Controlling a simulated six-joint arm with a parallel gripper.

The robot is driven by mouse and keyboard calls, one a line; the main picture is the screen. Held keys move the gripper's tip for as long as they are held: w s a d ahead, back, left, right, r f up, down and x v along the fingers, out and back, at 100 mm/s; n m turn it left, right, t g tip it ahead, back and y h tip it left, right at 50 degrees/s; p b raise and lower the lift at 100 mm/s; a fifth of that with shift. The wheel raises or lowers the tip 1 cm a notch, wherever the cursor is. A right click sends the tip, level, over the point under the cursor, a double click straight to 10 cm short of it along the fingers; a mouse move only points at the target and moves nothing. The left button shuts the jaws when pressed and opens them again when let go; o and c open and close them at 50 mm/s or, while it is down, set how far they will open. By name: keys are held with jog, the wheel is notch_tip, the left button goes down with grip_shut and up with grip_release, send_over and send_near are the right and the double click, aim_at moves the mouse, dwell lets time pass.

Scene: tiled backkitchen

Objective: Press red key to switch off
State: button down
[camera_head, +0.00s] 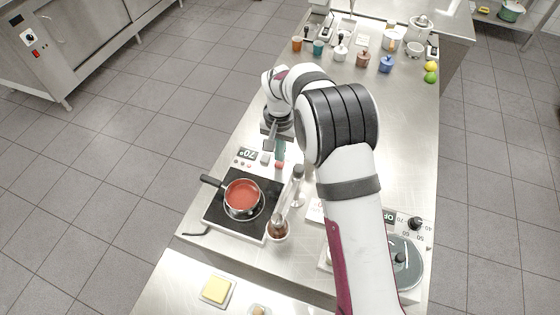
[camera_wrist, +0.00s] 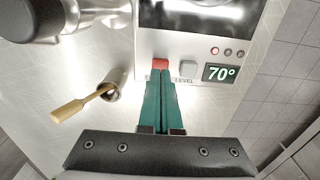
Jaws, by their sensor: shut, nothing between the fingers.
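The red key (camera_head: 279,165) is on the control strip of a hob (camera_head: 215,211); a pan with red contents (camera_head: 242,194) stands on the hob. In the wrist view the red key (camera_wrist: 160,63) is directly beyond the fingertips, partly covered by them. My gripper (camera_head: 280,155) has teal fingers, shut together and empty; in the wrist view my gripper (camera_wrist: 161,76) points at the key. I cannot tell whether the tips touch it. A grey key (camera_wrist: 188,68) sits beside the red one. The display (camera_wrist: 220,73) reads 70°, and small indicator lights (camera_wrist: 228,52) show red and pale.
A scale-like device (camera_head: 405,262) is at front right. Several jars (camera_head: 340,51) line the counter's far end. The counter's middle is mostly clear.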

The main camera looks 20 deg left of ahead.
jog(key=shift+f, duration=1)
jog(key=shift+r, duration=3.6)
jog(key=s+d+r+m, duration=0.2)
jog(key=s+d+r, duration=0.3)
jog(key=d+r, duration=0.5)
jog(key=s+d+r+m+y, duration=0.1)
jog(key=s+d+r+m, duration=0.15)
jog(key=s+d, duration=0.85)
jog(key=s+d+f+m, duration=0.1)
jog(key=s+d, duration=0.1)
jog(key=s, duration=1)
jog(key=shift+f+y, duration=0.25)
jog(key=shift+y, duration=0.15)
